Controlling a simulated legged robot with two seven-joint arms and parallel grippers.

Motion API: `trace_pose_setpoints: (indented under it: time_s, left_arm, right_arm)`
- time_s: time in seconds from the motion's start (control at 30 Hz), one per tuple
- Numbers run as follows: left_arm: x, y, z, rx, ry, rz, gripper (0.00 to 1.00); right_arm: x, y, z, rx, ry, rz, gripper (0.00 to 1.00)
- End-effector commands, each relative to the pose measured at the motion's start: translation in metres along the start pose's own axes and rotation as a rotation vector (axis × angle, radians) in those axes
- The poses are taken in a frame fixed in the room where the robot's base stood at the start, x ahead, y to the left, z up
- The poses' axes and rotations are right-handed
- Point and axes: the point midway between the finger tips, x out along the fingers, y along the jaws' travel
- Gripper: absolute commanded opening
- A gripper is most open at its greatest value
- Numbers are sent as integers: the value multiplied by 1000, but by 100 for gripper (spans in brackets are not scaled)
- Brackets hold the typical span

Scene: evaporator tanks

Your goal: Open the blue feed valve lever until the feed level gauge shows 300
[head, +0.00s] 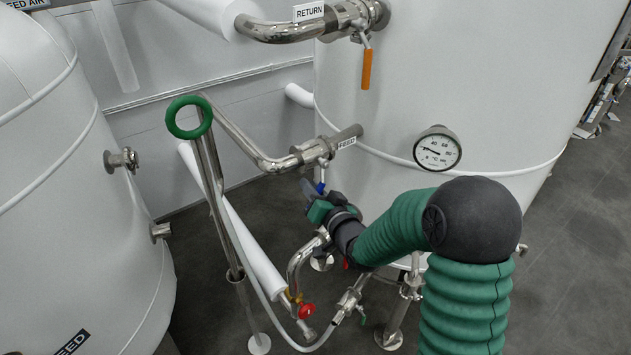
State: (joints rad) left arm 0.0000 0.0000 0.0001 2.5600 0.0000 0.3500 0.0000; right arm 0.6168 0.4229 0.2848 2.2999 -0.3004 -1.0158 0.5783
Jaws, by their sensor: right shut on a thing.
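The feed valve (316,151) sits on a steel pipe marked FEED, which enters the large white tank (480,70). Its blue lever (320,187) points down from the valve body, and only a small part of it shows. My right gripper (312,192) is shut on the blue lever; its dark fingers and green body hide the lever's lower end. A round white dial gauge (437,148) is on the tank wall to the right, its needle pointing left. I cannot tell if it is the feed level gauge; no reading of 300 is legible. My left gripper is not in view.
An orange lever (366,68) hangs under the RETURN pipe (282,29) above. A green ring (188,117) tops a steel post on the left. A red handle (306,311) and low pipes stand below my right gripper. Another white tank (60,190) is at left.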

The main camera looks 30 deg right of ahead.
Motion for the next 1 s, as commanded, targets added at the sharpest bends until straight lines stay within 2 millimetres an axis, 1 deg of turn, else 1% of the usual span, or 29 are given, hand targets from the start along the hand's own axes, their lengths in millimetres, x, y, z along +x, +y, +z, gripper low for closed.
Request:
trace_pose_setpoints:
  time_s: [0.03, 0.3, 0.83, 0.87, 1.0]
  left_arm:
    - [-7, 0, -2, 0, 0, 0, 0]
    - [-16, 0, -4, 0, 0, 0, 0]
    - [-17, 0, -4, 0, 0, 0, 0]
    - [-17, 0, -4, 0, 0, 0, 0]
    - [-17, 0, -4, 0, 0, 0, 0]
  right_arm:
    - [0, -4, -7, 25, 5, -2, 0]
    - [-1, -11, -6, 131, -14, -2, 0]
    - [-1, -11, -6, 157, -18, -2, 0]
    - [-1, -11, -6, 157, -18, -2, 18]
    - [-1, -11, -4, 157, -21, -1, 36]
